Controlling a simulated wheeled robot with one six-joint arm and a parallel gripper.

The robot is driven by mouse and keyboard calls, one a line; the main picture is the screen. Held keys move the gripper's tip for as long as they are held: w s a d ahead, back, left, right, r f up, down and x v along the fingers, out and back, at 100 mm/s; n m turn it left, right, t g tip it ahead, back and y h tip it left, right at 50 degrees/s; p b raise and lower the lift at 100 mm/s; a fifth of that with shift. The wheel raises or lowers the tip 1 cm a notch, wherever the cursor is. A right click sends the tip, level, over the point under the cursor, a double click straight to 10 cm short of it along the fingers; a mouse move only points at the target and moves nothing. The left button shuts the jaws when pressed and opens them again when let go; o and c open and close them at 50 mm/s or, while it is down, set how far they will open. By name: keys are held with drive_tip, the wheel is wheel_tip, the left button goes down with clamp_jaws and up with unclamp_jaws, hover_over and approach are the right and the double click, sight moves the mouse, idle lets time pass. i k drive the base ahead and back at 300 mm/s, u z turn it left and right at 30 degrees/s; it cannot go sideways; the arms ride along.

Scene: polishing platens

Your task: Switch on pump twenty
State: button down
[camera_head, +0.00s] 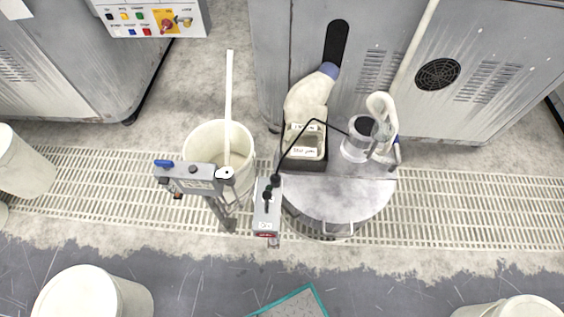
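A small grey box (267,205) stands upright near the middle of the view. It has dark knobs on top, a white label too small to read surely, and a red strip at its lower end. A black cable runs from it toward a grey and white cylindrical unit (356,142), which looks like a pump with a pale hose and sits over a round drum (338,200). I cannot tell which of these bears the number twenty, or whether a switch is on. My gripper is not in view.
A grey stand with a blue lever (188,175) is left of the box, before a white bucket (208,140) holding a pole. A white jug (308,95) stands behind. Grey machines line the back; one has a button panel (150,18). White bins (85,295) stand in front.

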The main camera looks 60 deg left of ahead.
sight(267, 195)
drive_tip(key=u, duration=2.1)
